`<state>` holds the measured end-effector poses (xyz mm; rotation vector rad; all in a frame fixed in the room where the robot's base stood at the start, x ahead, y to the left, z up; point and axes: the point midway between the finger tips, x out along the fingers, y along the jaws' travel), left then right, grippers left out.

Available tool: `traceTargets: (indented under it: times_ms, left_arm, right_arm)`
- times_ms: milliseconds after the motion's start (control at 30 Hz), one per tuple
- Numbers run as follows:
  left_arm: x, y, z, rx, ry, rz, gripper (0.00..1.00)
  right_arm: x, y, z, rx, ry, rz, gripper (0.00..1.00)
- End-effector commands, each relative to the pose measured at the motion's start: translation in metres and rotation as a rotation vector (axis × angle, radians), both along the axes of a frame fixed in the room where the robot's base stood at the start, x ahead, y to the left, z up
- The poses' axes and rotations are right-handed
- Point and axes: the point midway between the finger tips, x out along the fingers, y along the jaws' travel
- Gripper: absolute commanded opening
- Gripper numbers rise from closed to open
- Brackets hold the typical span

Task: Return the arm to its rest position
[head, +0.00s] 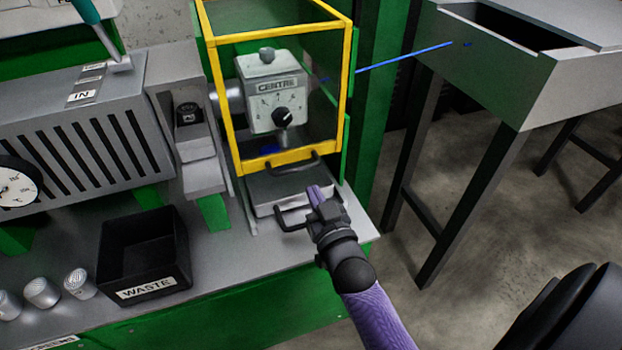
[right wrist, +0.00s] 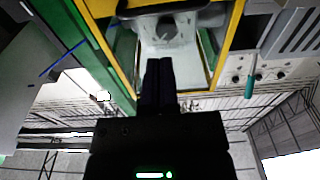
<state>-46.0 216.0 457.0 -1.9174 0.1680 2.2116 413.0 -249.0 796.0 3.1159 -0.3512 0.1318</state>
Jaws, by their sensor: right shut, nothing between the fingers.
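In the right wrist view the closed dark fingers (right wrist: 159,75) point at the guard box. The blue cable (head: 405,58) runs from the right side of the guard box to the grey stand at the upper right; it also shows in the right wrist view (right wrist: 62,62). My left gripper is in neither view.
The yellow-framed guard (head: 243,95) encloses the CENTRE unit (head: 273,92) with its dial. The black WASTE bin (head: 184,245) stands on the bench at the left. A grey stand (head: 505,90) is at the right, with open floor before it.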

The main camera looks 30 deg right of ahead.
Motion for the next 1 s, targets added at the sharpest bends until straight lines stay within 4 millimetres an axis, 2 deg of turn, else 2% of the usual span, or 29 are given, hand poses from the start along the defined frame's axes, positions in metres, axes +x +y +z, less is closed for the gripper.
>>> traceTargets:
  times_ms: [100,300,533,567,667,700,767,800,833,867,900,1000]
  left_arm:
    - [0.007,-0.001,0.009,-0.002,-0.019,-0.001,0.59]
    - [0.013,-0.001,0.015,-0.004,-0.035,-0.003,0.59]
    - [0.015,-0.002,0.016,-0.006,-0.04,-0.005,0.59]
    - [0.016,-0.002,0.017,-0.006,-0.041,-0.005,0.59]
    - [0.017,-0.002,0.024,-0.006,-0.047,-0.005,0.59]
    - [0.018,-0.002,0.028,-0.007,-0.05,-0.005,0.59]
    - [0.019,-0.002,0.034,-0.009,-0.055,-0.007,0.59]
    - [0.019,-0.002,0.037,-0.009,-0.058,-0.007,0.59]
    - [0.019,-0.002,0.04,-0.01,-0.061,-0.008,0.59]
    - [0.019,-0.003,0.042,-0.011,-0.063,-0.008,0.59]
    - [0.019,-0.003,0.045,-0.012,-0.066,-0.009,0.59]
    - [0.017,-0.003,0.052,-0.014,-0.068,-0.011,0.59]
  right_arm:
    - [-0.025,0.006,-0.002,0.001,0.003,0.0,0.0]
    - [-0.058,0.013,-0.009,0.0,0.001,0.0,0.0]
    - [-0.066,0.016,-0.016,0.003,0.014,0.004,0.0]
    - [-0.067,0.018,-0.023,0.007,0.039,0.011,0.0]
    - [-0.081,0.035,-0.078,0.036,0.248,0.066,0.0]
    - [-0.096,0.044,-0.111,0.047,0.38,0.1,0.0]
    - [-0.132,0.057,-0.162,0.057,0.603,0.151,0.0]
    - [-0.162,0.064,-0.193,0.058,0.752,0.182,0.0]
    - [-0.187,0.067,-0.213,0.054,0.861,0.203,0.0]
    - [-0.214,0.069,-0.231,0.049,0.969,0.223,0.0]
    - [-0.251,0.069,-0.25,0.038,1.108,0.245,0.0]
    - [-0.336,0.06,-0.277,0.0,1.402,0.282,0.0]
